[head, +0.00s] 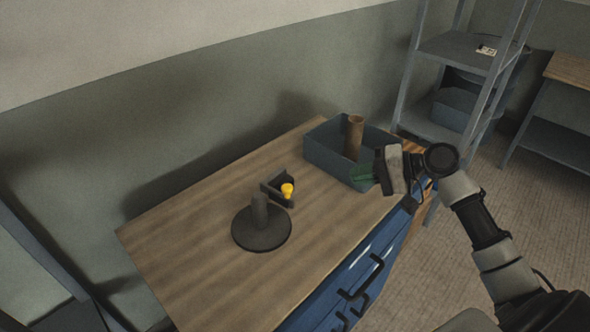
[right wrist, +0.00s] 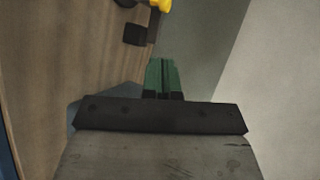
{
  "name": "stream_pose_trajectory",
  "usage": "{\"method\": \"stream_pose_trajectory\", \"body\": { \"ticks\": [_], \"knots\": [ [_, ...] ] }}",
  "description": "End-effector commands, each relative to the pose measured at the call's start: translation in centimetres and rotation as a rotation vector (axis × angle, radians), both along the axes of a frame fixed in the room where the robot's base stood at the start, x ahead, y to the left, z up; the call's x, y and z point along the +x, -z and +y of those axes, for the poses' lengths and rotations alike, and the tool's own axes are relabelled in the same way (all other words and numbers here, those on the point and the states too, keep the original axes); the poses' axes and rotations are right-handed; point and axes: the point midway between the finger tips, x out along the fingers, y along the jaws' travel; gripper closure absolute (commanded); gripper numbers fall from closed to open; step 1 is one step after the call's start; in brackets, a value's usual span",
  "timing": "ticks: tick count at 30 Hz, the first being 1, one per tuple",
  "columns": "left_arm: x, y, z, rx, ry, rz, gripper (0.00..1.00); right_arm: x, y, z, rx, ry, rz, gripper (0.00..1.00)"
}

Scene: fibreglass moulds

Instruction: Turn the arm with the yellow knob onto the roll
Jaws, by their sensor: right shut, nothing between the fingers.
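The yellow knob (head: 287,191) sits on a dark arm (head: 273,187) beside a round dark stand with a short upright post (head: 260,212) on the wooden bench top. No roll is on that post. A brown roll (head: 355,136) stands upright in the blue-grey bin. My right gripper (head: 363,174), with green fingers, is shut and empty, in front of the bin and right of the knob, apart from it. In the right wrist view its fingers (right wrist: 162,78) are together, and the yellow knob (right wrist: 160,4) shows at the top edge. My left gripper is not in view.
The bin (head: 327,160) stands at the bench's far right end. The wooden bench top (head: 190,240) is clear to the left and front of the stand. Blue drawers with black handles (head: 362,280) are below. A grey shelf rack (head: 405,85) stands behind right.

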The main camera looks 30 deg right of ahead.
Motion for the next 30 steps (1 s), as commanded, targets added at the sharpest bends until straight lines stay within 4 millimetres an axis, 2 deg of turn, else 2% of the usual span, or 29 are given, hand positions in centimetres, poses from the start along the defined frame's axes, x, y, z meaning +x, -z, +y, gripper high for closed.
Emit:
{"method": "stream_pose_trajectory", "body": {
  "ticks": [2, 5, 9, 13, 17, 24, 30],
  "knots": [
    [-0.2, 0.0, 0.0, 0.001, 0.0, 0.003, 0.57, -1.0, 0.2, 0.5, -0.042, -0.056, 0.013, 1.0],
    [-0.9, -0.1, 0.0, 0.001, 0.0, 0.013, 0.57, -1.0, 0.3, 1.0, -0.054, -0.075, 0.014, 1.0],
    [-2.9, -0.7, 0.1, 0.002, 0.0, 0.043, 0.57, 0.1, 0.9, 2.5, -0.049, -0.075, 0.012, 1.0],
    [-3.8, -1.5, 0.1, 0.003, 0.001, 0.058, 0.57, 1.7, 2.0, 4.5, -0.047, -0.072, 0.013, 1.0],
    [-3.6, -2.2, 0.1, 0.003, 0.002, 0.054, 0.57, 3.2, 3.2, 6.5, -0.046, -0.071, 0.012, 1.0],
    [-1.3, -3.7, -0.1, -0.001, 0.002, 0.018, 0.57, 5.6, 4.4, 9.6, -0.048, -0.069, 0.013, 1.0],
    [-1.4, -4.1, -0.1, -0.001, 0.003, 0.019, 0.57, 6.5, 4.9, 10.7, -0.05, -0.067, 0.013, 1.0]
  ]
}}
